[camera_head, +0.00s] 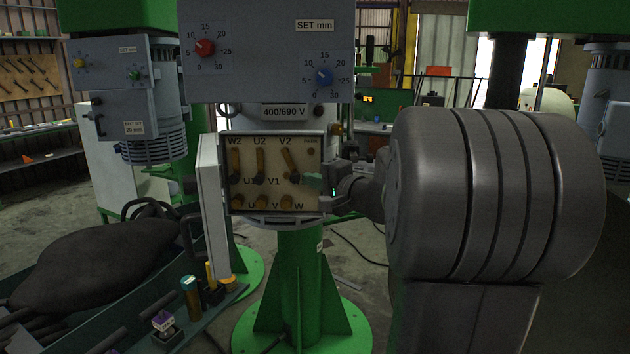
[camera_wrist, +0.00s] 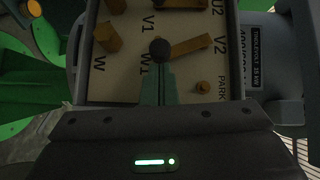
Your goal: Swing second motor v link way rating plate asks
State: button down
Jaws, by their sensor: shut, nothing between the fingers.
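The motor's open terminal box (camera_head: 274,207) faces me, below a rating plate (camera_head: 284,112) reading 400/690 V. Its brass W2 link (camera_head: 235,160) and U2 link (camera_head: 260,160) stand about upright. The V2 link (camera_head: 287,160) slants from V2 down to the right, towards the W1 post; it also shows in the wrist view (camera_wrist: 192,46). My gripper (camera_head: 310,181) is shut with nothing in it. In the wrist view its fingertips (camera_wrist: 160,75) are at the dark round knob (camera_wrist: 160,48) by W1, beside the link's lower end. I cannot tell whether they touch.
The box's open cover (camera_head: 211,205) stands at its left. A panel with a red dial (camera_head: 204,47) and a blue dial (camera_head: 324,76) hangs above. A PARK post (camera_wrist: 203,87) is at the box's corner. A tray with small parts (camera_head: 190,297) lies lower left. Other motors stand at both sides.

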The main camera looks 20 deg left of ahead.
jog(key=f+b, duration=0.1)
jog(key=b, duration=0.2)
jog(key=a+m+y+b, duration=0.1)
jog(key=b, duration=0.3)
jog(key=shift+s+f+t, duration=0.2)
jog(key=shift+f+t, duration=0.1)
jog(key=shift+f, duration=0.1)
jog(key=m+y+b, duration=0.1)
jog(key=b, duration=0.2)
jog(key=a+f+m+t+b, duration=0.1)
jog(key=b, duration=0.3)
jog(key=shift+s+a+y, duration=0.2)
jog(key=shift+s+y, duration=0.05)
jog(key=shift+y, duration=0.15)
jog(key=shift+a+r+m+b, duration=0.15)
jog(key=shift+m+b, duration=0.25)
jog(key=shift+b, duration=0.3)
jog(key=shift+r, duration=0.1)
